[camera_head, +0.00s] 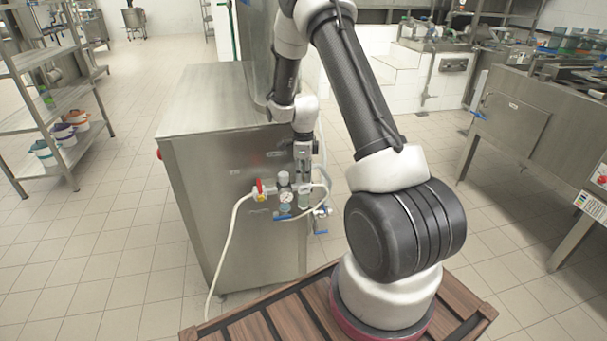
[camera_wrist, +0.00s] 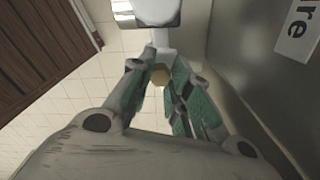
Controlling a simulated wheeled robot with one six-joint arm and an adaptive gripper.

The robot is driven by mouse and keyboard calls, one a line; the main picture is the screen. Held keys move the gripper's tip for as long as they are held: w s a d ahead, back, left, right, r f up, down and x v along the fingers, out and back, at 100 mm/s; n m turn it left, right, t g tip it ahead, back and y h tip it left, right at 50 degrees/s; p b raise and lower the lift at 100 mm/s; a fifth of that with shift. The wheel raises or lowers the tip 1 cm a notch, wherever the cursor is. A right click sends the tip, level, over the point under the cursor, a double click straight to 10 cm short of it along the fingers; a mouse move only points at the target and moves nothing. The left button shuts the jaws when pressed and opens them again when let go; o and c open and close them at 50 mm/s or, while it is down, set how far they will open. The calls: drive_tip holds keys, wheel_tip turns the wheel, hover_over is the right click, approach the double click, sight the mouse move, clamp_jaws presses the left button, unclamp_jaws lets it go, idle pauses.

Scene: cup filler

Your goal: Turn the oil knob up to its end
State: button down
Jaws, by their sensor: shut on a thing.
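The air unit sits on the front of the steel cabinet, with a round gauge (camera_head: 286,197) and a bowl part at its right. My gripper (camera_head: 304,172) points down at the top of the unit's right part. In the wrist view, my gripper's fingers (camera_wrist: 158,78) close in from both sides on the oil knob (camera_wrist: 159,75), a small brass-coloured piece. The fingers hide most of the knob, so how far it is turned cannot be seen. In the head view, the knob is hidden by the gripper.
The steel cabinet (camera_head: 222,185) stands close behind the unit. A red-and-yellow valve (camera_head: 260,189) is at the unit's left, with a white hose (camera_head: 232,240) hanging down. A blue-handled valve (camera_head: 321,211) is at the right. Tiled floor is free left of the cabinet.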

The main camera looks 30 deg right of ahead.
sight(303, 176)
drive_tip(key=shift+m, duration=0.5)
drive_tip(key=c, duration=1.3)
unclamp_jaws()
wheel_tip(303, 176, up, 12)
